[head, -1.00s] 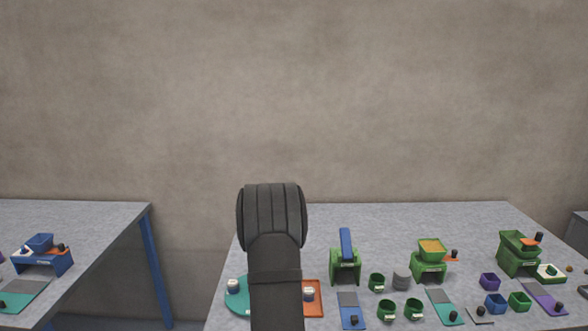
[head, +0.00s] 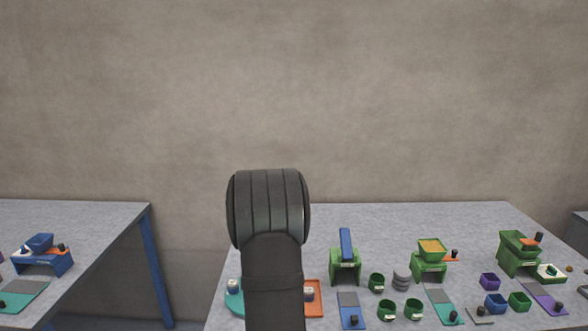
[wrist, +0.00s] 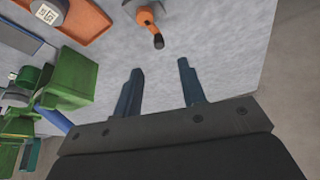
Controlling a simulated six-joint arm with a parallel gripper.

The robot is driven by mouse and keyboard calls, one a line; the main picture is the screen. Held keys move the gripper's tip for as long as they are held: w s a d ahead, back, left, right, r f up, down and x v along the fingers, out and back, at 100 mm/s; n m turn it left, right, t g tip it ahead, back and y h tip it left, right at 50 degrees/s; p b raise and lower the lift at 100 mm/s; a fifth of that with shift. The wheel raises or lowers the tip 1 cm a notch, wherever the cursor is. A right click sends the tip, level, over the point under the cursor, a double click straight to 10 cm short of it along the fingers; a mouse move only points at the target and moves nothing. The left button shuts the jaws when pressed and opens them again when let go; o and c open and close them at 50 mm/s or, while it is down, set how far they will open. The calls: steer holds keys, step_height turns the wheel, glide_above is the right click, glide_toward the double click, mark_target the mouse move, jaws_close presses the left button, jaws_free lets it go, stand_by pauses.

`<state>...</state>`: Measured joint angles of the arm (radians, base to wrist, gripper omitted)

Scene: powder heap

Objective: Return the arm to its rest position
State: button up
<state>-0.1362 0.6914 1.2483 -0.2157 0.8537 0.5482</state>
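My gripper (wrist: 160,85) shows in the wrist view with its two blue fingers spread apart and nothing between them. It is above the grey table, near the table's edge. In the head view my dark arm stands upright in front of the table and hides the gripper.
The grey table (head: 420,216) holds an orange tray (head: 314,308), green stands (head: 345,275), a green hopper (head: 431,247) with orange powder, and several small cups (head: 387,310). An orange part with a black knob (wrist: 148,24) lies beyond my fingers. Another table (head: 95,215) stands at left.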

steer(key=v, duration=0.9)
steer(key=x, duration=1.8)
steer(key=shift+s+d+r+m+h, duration=0.15)
steer(key=shift+r+m+h, duration=0.2)
steer(key=shift+m, duration=0.55)
steer(key=v, duration=1.7)
step_height(320, 180, down, 10)
steer(key=s+m+y, duration=0.1)
steer(key=m+y, duration=0.5)
steer(key=m, duration=0.4)
steer(key=shift+s+d+r, duration=0.15)
steer(key=shift+d+r, duration=0.05)
steer(key=shift+r, duration=0.05)
